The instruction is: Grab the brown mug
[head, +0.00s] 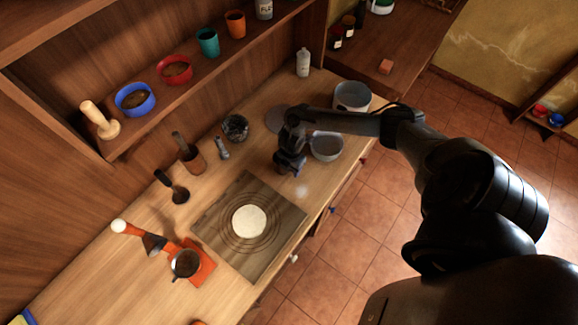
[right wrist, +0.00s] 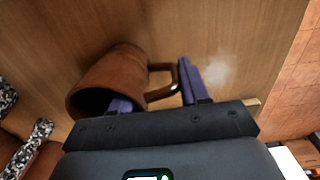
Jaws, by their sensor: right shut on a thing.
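The brown mug (right wrist: 110,80) lies tipped in the right wrist view, its dark mouth facing the lower left and its handle toward the right. My right gripper (right wrist: 155,92) is shut on it at the handle side, with one purple finger by the mug's mouth and the other at the outer side of the handle. In the head view my right gripper (head: 288,165) is low over the counter, beyond the board, and hides the mug. Whether the mug touches the counter is unclear. My left gripper is not in view.
A grey bowl (head: 326,147) stands just right of my right gripper, with a pot (head: 352,96) behind it. A speckled mortar (head: 236,128) and pestle (head: 223,148) stand to the left. A board with dough (head: 249,221) lies in front. A shelf holds bowls and cups.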

